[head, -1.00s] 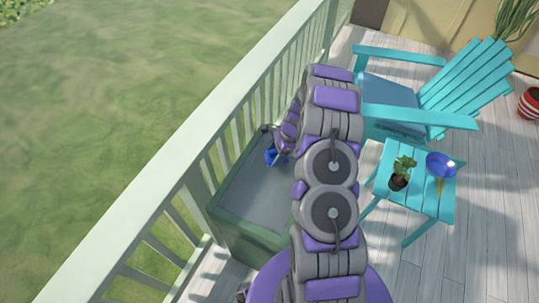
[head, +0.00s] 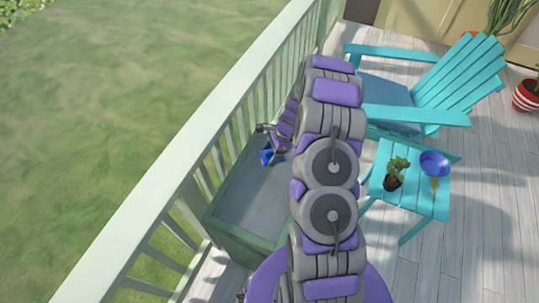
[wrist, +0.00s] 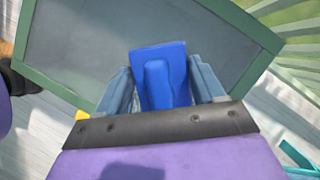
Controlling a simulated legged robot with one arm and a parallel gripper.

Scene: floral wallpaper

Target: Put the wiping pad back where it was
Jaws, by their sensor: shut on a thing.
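The wiping pad (wrist: 172,55) is a blue block with a raised handle. In the wrist view it sits between the two grey fingers of my gripper (wrist: 162,84), which is shut on its handle. In the head view the blue pad (head: 266,157) shows at the end of my arm, over the far part of a green-framed box with a grey top (head: 238,205). The same grey surface and green rim (wrist: 235,25) fill the upper wrist view. I cannot tell whether the pad touches the grey surface. My arm hides the box's right side in the head view.
A pale green railing (head: 200,150) runs along the box's left side, with grass beyond. A turquoise chair (head: 440,95) and a small turquoise table (head: 425,205) stand at right. The table holds a potted plant (head: 394,175) and a blue bowl (head: 434,163). Open deck floor lies right of them.

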